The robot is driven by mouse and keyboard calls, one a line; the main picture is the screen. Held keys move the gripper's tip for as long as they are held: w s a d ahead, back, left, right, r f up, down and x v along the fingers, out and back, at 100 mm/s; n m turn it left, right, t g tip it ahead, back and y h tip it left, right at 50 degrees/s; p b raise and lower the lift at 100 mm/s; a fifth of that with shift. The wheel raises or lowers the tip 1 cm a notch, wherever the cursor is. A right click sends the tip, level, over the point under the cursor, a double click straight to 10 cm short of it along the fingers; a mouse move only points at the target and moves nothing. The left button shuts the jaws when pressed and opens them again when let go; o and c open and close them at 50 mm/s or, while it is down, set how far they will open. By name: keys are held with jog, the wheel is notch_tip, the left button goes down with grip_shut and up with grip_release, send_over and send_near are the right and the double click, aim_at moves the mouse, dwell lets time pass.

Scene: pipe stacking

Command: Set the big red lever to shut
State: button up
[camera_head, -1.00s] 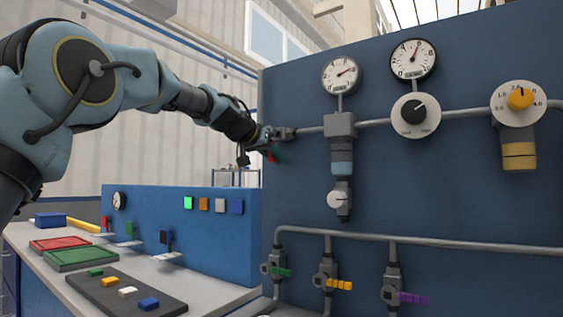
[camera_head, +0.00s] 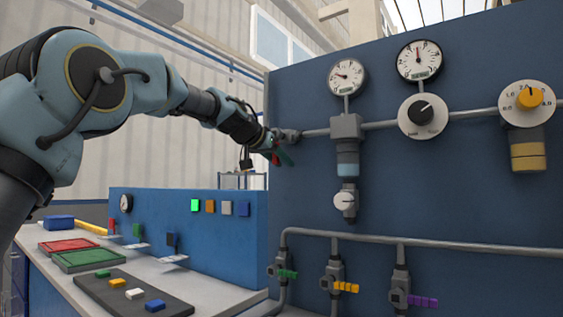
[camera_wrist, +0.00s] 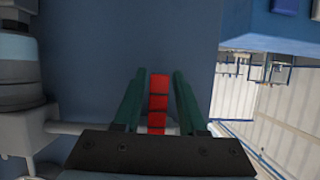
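The red lever (camera_wrist: 158,95) stands between the two green fingers of my gripper (camera_wrist: 158,88) in the wrist view. A narrow gap shows on each side of it, so the gripper is open around the lever. The lever lies across the grey pipe (camera_wrist: 72,128), which runs sideways behind it. In the head view my gripper (camera_head: 280,156) is at the left end of the upper pipe (camera_head: 315,133), by the panel's left edge. Only a small bit of the red lever (camera_head: 275,158) shows there; the fingers hide the rest.
The blue panel (camera_head: 450,190) carries two gauges, the left one (camera_head: 347,76) nearest my gripper, and a grey-blue regulator (camera_head: 346,150) right of it. Small green (camera_head: 287,274), yellow (camera_head: 346,287) and purple (camera_head: 422,301) levers sit below. A bench with trays (camera_head: 68,246) is at the left.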

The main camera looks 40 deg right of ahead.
jog(key=shift+o, duration=0.6)
jog(key=b+v, duration=0.2)
jog(key=v, duration=0.8)
jog(key=shift+s+a+r, duration=0.15)
jog(key=shift+s+a, duration=0.05)
jog(key=shift+a, duration=0.15)
